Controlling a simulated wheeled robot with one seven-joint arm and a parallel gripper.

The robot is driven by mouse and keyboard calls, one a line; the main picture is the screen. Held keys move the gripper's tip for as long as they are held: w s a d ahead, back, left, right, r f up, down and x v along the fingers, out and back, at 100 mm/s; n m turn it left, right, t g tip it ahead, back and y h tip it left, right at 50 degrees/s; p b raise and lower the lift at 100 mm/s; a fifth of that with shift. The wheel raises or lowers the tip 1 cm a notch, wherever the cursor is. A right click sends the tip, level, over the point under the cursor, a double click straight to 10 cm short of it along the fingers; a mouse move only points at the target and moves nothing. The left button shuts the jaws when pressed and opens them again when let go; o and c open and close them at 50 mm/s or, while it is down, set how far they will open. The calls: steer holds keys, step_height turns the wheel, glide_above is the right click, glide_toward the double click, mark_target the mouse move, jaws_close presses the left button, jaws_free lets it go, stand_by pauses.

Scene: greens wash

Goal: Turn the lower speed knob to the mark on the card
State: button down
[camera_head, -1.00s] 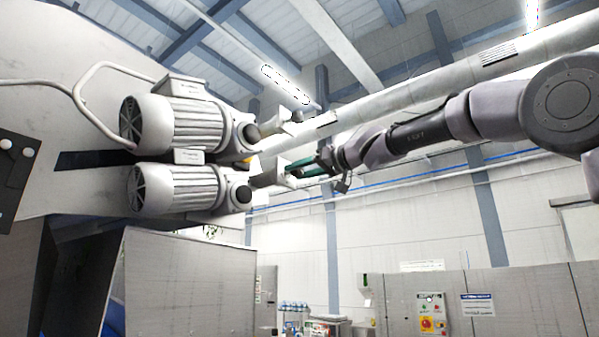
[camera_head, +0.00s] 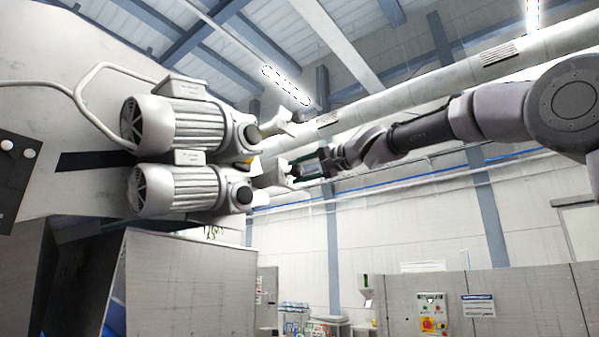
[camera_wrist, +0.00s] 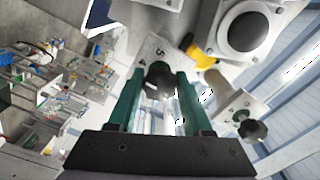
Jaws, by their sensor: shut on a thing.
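The lower speed knob (camera_wrist: 160,77) is dark and sits between the green fingers of my gripper (camera_wrist: 160,92) in the wrist view. The gripper is shut on it. Behind the knob is a pale dial plate (camera_wrist: 150,50) with printed numbers, one like a 5; the fingers and knob cover part of it. In the head view my gripper (camera_head: 312,168) is at the lower drive's pale end piece (camera_head: 272,175), and the knob is hidden there. I cannot make out a separate card with a mark, or which number the knob points to.
The upper knob (camera_wrist: 252,130), dark and lobed, stands free on its plate beside my gripper. The upper motor (camera_head: 175,122) and lower motor (camera_head: 178,189) sit close together at left. A long pale pipe (camera_head: 420,100) runs just above my arm.

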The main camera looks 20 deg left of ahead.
steer(key=m, duration=0.6)
steer(key=shift+r, duration=0.1)
steer(key=m, duration=0.5)
steer(key=shift+m, duration=0.4)
steer(key=shift+c, duration=1.6)
jaws_free()
steer(key=shift+d+r, duration=0.1)
steer(key=shift+d, duration=0.05)
steer(key=v, duration=1)
steer(key=shift+d, duration=0.25)
